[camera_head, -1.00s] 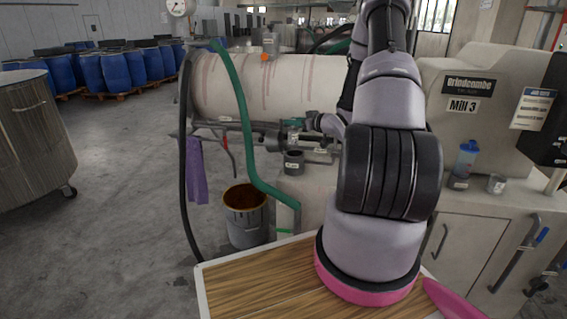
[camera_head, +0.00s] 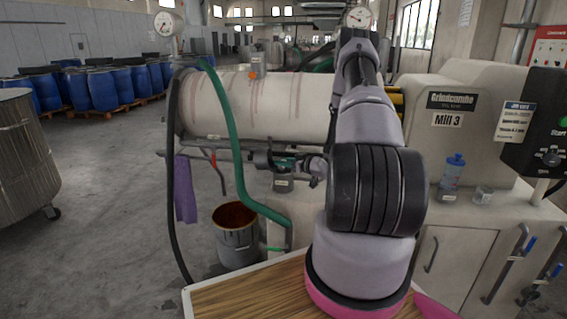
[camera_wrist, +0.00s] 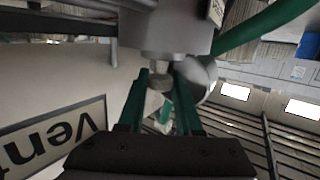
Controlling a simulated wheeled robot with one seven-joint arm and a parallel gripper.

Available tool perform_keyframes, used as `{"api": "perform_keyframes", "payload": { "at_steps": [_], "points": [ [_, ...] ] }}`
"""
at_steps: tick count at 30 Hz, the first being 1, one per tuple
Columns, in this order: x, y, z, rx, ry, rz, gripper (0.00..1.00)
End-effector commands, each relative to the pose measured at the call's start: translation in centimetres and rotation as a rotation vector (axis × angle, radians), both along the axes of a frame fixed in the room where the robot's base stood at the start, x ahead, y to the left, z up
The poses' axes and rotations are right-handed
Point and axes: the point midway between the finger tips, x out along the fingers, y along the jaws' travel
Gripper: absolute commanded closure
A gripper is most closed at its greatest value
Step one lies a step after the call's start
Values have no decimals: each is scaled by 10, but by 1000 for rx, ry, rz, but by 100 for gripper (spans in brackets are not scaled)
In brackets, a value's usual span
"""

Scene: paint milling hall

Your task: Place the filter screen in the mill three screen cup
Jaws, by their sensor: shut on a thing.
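In the wrist view the two green fingers of my gripper (camera_wrist: 165,105) are shut around a small grey knob. I take this knob for part of the filter screen (camera_wrist: 160,82). A grey cylinder (camera_wrist: 178,38) lies just beyond the fingertips; I cannot tell whether it belongs to the screen or is the cup. In the head view a small grey cup (camera_head: 283,184) with a label sits on the front of Mill 3, left of my arm. My gripper (camera_head: 284,163) shows small and partly hidden just above this cup. Whether screen and cup touch cannot be seen.
A blue bottle (camera_head: 452,172) and a clear cup (camera_head: 483,195) stand on the ledge at right. A wooden tabletop (camera_head: 250,300) is in front.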

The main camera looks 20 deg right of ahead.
Motion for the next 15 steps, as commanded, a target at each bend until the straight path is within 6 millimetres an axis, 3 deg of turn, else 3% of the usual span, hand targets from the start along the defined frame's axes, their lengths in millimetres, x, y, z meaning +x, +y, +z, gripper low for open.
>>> {"api": "perform_keyframes", "payload": {
  "at_steps": [4, 5, 6, 15],
  "points": [
    [0, 0, -3, 0, -1, 0, 100],
    [0, 0, -3, 0, 0, 0, 55],
    [0, 0, -3, 0, 0, 0, 40],
    [0, 0, -3, 0, 0, 0, 36]
  ]
}}
